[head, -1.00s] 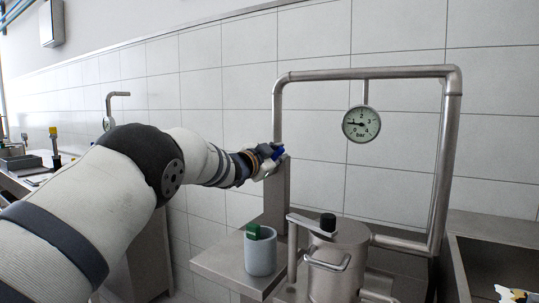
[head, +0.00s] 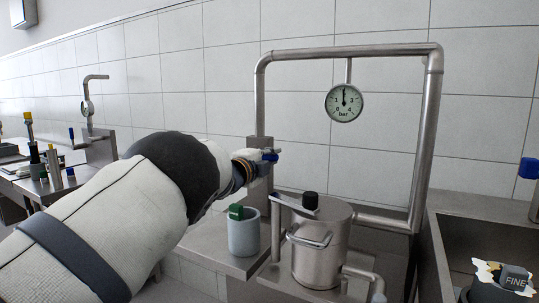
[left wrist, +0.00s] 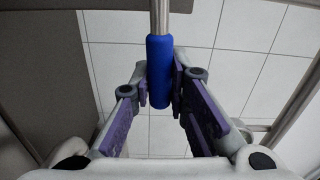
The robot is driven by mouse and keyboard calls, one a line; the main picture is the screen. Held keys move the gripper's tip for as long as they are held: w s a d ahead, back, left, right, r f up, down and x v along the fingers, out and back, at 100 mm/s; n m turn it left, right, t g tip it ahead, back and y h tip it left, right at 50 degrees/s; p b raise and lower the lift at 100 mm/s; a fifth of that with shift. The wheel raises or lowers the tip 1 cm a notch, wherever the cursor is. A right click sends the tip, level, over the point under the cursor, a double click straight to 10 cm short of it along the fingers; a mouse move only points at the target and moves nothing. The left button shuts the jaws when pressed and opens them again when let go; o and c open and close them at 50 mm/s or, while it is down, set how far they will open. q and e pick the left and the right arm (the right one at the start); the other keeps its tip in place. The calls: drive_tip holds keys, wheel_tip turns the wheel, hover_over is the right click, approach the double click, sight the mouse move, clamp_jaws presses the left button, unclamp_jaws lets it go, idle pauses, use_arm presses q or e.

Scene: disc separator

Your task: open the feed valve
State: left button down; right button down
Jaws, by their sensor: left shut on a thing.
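The feed valve's handle is a blue grip on a metal rod. In the left wrist view the blue handle (left wrist: 159,60) sits between the purple-padded fingers of my left gripper (left wrist: 163,88), which is shut on it. In the head view my left gripper (head: 258,165) is at the upright pipe on the left, with the blue handle (head: 271,157) showing at its tip. The valve body is mostly hidden behind the gripper. The round pressure gauge (head: 344,103) hangs from the top pipe, its needle pointing up near 2 bar. My right gripper is not in view.
A steel vessel (head: 320,245) with a black knob and side handle stands below the pipe loop. A grey cup (head: 243,236) holding a green-topped item stands on the shelf (head: 208,248). A bench with small tools lies far left.

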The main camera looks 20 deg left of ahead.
use_arm(q)
drive_tip(key=shift+f+m, duration=0.3)
drive_tip(key=shift+m, duration=0.1)
drive_tip(key=c, duration=1.5)
unclamp_jaws()
drive_tip(key=s, duration=0.8)
drive_tip(key=s+a, duration=0.1)
drive_tip(key=s, duration=0.3)
